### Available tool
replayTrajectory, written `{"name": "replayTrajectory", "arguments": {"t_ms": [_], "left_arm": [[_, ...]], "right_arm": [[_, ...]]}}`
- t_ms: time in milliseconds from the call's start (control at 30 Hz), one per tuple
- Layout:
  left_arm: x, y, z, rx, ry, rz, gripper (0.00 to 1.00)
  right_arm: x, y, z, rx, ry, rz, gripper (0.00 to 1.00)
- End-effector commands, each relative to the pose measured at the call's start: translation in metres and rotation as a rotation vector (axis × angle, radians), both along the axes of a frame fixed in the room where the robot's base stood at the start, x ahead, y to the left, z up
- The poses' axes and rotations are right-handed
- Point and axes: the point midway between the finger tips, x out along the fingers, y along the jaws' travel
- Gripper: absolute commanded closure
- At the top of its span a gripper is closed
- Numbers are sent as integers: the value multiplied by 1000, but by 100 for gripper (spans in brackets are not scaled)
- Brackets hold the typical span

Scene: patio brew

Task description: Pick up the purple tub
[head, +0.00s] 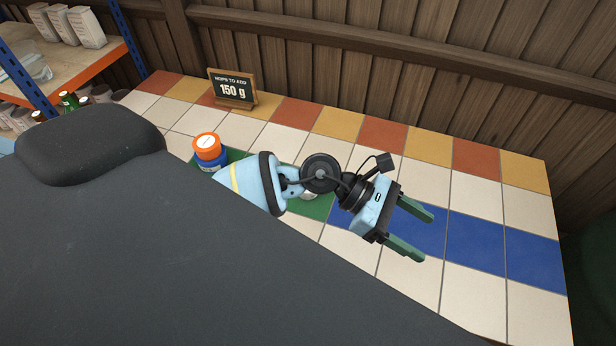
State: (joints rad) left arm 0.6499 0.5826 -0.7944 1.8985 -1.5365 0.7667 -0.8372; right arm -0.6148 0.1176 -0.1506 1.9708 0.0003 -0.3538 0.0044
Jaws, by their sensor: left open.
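No purple tub shows in the head view. A blue tub with an orange lid (208,150) stands upright on the tiled counter (480,190), left of my left arm; its lower part is partly hidden. My left gripper (428,236) is open and empty over the blue and white tiles, its green fingers pointing right. A small pale rounded thing (309,196) shows behind my left arm on the green tiles, mostly hidden. My right gripper is not in view.
A small sign (232,89) reading "HOPS TO ADD 150 g" stands at the back of the counter by the wooden wall (400,70). A shelf (100,60) with white bags and bottles is at the left. The counter's right part is clear.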

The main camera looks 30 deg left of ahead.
Motion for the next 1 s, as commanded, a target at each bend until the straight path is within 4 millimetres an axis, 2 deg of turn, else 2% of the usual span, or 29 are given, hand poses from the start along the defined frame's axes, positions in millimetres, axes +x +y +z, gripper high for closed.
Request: {"name": "replayTrajectory", "arguments": {"t_ms": [100, 167, 200, 300, 400, 500, 600, 667, 833, 1000], "left_arm": [[17, 43, -39, 359, -158, -155, 32], [28, 74, -55, 541, -211, -227, 32], [36, 97, -63, 660, -237, -268, 32], [55, 155, -71, 929, -268, -354, 32], [70, 207, -68, 1142, -260, -411, 32], [78, 243, -60, 1284, -239, -446, 32], [81, 263, -54, 1363, -219, -462, 32], [82, 269, -52, 1386, -212, -468, 32], [82, 271, -53, 1392, -210, -471, 32], [82, 272, -67, 1389, -208, -470, 32]], "right_arm": [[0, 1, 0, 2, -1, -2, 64], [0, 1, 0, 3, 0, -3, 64], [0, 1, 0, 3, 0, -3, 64], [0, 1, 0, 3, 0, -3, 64], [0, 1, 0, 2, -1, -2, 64], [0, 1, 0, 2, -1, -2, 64], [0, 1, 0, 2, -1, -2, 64], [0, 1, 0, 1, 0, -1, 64], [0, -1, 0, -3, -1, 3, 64], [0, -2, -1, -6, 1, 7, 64]]}}
